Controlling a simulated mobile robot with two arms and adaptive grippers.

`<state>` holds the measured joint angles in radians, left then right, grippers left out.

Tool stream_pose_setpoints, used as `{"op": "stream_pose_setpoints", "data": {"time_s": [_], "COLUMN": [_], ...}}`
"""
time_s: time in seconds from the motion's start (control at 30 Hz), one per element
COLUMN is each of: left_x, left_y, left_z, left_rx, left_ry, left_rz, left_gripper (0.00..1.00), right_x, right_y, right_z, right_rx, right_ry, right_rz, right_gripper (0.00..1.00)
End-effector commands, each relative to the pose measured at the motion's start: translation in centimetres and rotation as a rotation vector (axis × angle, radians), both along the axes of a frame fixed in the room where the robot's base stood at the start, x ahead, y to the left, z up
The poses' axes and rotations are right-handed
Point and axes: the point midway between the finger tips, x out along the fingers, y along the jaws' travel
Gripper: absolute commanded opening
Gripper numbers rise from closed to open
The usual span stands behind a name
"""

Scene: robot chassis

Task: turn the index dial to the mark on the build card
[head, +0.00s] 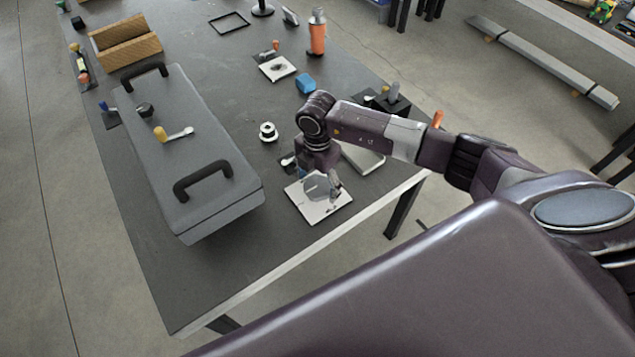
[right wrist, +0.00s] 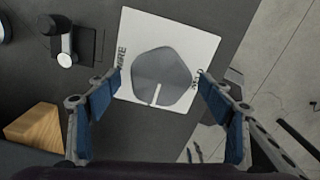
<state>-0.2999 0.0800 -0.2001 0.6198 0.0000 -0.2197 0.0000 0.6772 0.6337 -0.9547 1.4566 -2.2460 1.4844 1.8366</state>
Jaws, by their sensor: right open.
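The index dial (right wrist: 162,75) is a grey, many-sided knob with a white line at its lower edge in the right wrist view. It sits on a white square plate (right wrist: 190,30) with dark lettering at its left and right sides. In the head view the plate (head: 335,205) lies near the table's front edge, partly hidden by my right gripper (head: 320,183). My right gripper (right wrist: 158,78) is open, its fingertips on either side of the dial with gaps. I cannot tell their height above the plate. I cannot identify the build card. My left gripper is not in view.
A grey case (head: 190,150) with black handles fills the table's left side. A wooden block (right wrist: 32,128) shows at lower left.

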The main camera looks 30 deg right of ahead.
Motion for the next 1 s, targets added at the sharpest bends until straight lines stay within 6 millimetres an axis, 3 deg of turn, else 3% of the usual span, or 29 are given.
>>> {"op": "stream_pose_setpoints", "data": {"time_s": [0.17, 0.5, 0.7, 1.0], "left_x": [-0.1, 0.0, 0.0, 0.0], "left_y": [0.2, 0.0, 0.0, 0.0], "left_z": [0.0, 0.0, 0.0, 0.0], "left_rx": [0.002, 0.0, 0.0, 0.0], "left_ry": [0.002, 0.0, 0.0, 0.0], "left_rz": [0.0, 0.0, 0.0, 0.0], "left_gripper": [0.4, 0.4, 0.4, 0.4], "right_x": [0.1, 0.1, 0.1, 0.0], "right_y": [0.0, -0.1, 0.0, 0.0], "right_z": [1.1, 8.0, 11.0, 12.1], "right_rx": [0.001, -0.001, 0.001, 0.0], "right_ry": [-0.003, -0.005, -0.003, 0.0], "right_rz": [0.001, 0.0, 0.0, 0.0], "right_gripper": [0.74, 0.74, 0.74, 0.74]}}
